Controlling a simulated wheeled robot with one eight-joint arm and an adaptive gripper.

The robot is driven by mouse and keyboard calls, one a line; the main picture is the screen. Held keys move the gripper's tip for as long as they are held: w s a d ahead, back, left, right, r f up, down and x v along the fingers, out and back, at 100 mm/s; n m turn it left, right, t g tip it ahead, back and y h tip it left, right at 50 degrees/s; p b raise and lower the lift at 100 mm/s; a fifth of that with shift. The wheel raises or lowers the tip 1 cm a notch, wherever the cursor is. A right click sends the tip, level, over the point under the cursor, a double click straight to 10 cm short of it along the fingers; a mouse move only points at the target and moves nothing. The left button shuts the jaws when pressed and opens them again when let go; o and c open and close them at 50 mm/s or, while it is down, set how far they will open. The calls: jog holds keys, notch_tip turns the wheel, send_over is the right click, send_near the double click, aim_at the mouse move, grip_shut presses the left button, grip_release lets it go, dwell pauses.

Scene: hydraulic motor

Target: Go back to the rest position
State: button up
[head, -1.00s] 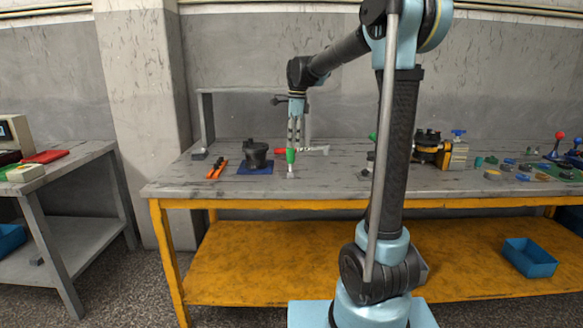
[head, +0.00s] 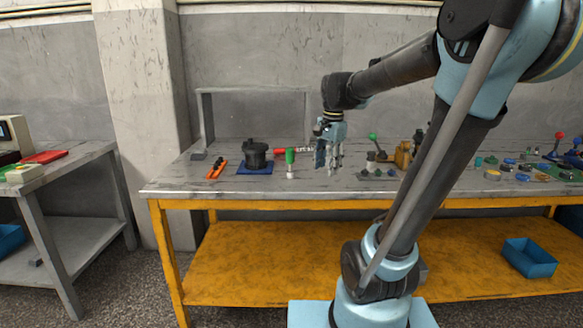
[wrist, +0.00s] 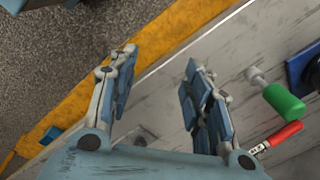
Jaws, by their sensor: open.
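My gripper (head: 329,158) hangs above the grey workbench (head: 330,193) in the head view, right of the green-handled tool. In the wrist view my gripper (wrist: 160,85) has its two blue-padded fingers spread apart with nothing between them.
A black motor part (head: 255,154) stands on a blue mat (head: 254,170), with orange-handled pliers (head: 216,170) to its left. A red-knobbed lever (head: 373,137) and several small parts lie to the right. A blue bin (head: 530,257) sits on the yellow lower shelf (head: 460,265).

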jog(key=s+d+f+n, duration=0.3)
jog(key=s+f+n, duration=0.2)
jog(key=s+f, duration=0.3)
jog(key=s+d+f+n+t, duration=0.1)
jog(key=s+d+f+n, duration=0.3)
jog(key=s+f, duration=0.4)
jog(key=shift+s+d+f+n+h, duration=0.25)
jog(key=shift+s+n, duration=0.45)
jog(key=shift+s, duration=0.55)
jog(key=shift+a, duration=0.1)
